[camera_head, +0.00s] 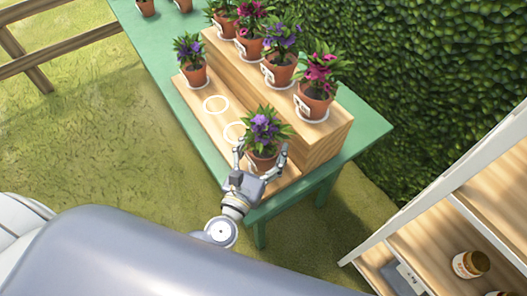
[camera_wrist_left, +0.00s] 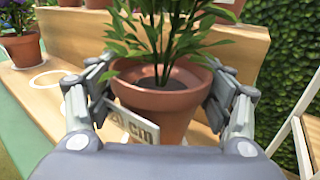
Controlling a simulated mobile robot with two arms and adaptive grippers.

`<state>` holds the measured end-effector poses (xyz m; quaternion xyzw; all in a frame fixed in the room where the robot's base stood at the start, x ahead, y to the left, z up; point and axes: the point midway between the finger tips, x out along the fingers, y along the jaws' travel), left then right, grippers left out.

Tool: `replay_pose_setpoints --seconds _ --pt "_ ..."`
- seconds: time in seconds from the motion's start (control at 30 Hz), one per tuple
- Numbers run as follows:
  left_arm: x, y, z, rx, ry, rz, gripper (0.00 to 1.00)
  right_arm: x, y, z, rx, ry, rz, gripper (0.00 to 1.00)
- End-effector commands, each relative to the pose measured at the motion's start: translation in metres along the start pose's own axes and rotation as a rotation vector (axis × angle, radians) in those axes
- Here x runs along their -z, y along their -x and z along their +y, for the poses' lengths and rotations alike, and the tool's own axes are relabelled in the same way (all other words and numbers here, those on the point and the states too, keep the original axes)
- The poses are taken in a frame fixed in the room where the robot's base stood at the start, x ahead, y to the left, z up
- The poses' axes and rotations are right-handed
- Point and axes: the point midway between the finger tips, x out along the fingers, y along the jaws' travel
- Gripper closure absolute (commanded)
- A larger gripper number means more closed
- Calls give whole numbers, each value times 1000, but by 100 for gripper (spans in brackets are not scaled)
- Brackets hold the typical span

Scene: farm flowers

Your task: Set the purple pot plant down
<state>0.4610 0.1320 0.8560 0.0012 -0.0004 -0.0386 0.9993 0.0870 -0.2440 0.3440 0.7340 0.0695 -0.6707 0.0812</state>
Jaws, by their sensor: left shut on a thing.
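My left gripper (camera_head: 262,165) is shut on a terracotta pot with a purple-flowered plant (camera_head: 264,137), at the near end of the lower wooden step (camera_head: 206,118). In the left wrist view, the gripper's fingers (camera_wrist_left: 160,98) clasp both sides of the pot (camera_wrist_left: 166,112). The pot looks upright. Its base is mostly hidden, so I cannot tell whether it touches the step. White rings (camera_head: 215,103) mark the lower step. My right gripper is not in view.
Another purple plant (camera_head: 191,62) stands farther along the lower step. Several potted plants with pink and purple flowers stand on the upper step (camera_head: 325,122). The green table (camera_head: 357,138) borders a hedge (camera_head: 430,70). A shelf with jars (camera_head: 470,264) is at lower right.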

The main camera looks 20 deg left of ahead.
Motion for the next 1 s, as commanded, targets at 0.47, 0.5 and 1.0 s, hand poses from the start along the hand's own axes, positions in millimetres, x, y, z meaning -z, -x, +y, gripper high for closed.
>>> replay_pose_setpoints --seconds 0.47,0.5,1.0 --pt "23 0 1 -1 0 -2 64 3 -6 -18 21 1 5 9" --pt "25 0 1 -1 0 -2 64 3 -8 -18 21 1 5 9" --pt "26 0 1 0 0 1 6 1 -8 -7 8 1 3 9"
